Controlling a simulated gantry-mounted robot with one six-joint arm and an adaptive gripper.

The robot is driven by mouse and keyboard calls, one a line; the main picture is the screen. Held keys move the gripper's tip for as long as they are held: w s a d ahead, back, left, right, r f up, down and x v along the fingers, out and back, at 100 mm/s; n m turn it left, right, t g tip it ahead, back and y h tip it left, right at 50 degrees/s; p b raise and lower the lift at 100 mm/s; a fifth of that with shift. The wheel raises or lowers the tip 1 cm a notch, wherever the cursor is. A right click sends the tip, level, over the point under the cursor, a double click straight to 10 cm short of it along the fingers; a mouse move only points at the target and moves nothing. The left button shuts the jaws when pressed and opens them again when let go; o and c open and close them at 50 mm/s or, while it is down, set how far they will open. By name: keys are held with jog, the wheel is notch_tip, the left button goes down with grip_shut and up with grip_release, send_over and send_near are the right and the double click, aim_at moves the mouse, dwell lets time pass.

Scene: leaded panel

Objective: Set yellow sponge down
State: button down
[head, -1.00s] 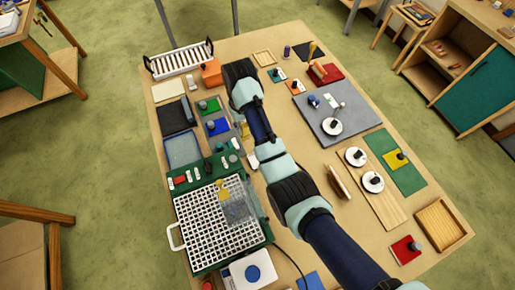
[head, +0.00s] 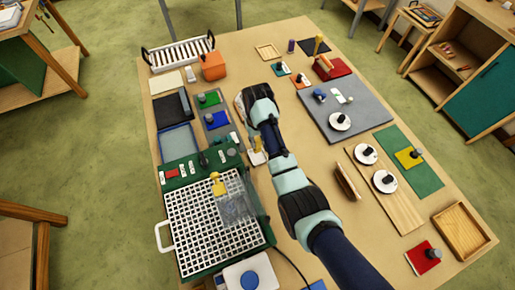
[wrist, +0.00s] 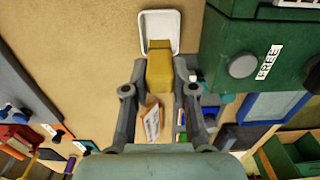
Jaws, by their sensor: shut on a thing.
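The yellow sponge (wrist: 159,70) is between the fingers of my gripper (wrist: 161,78) in the wrist view, and the fingers are shut on it. Its far end overlaps a small white tray (wrist: 160,20) in that view; I cannot tell whether they touch. In the head view the sponge (head: 258,143) is a small yellow patch below my wrist, just above the white tray (head: 257,158). My arm hides most of my gripper there.
A green machine (head: 172,186) with a white grid top stands left of the tray; its green housing (wrist: 245,50) is close by on the right in the wrist view. Several coloured pads and a grey mat (head: 352,118) lie farther off. Bare tabletop (wrist: 85,55) is left of the tray.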

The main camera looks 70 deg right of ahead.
aim_at(258, 147)
jog(key=shift+f, duration=2.35)
jog(key=shift+f+b, duration=0.15)
jog(key=shift+b, duration=0.2)
jog(key=c, duration=0.9)
grip_release()
jog(key=shift+c, duration=0.2)
notch_tip(258, 147, up, 12)
jog(key=shift+r+p, duration=0.2)
jog(key=shift+p, duration=0.85)
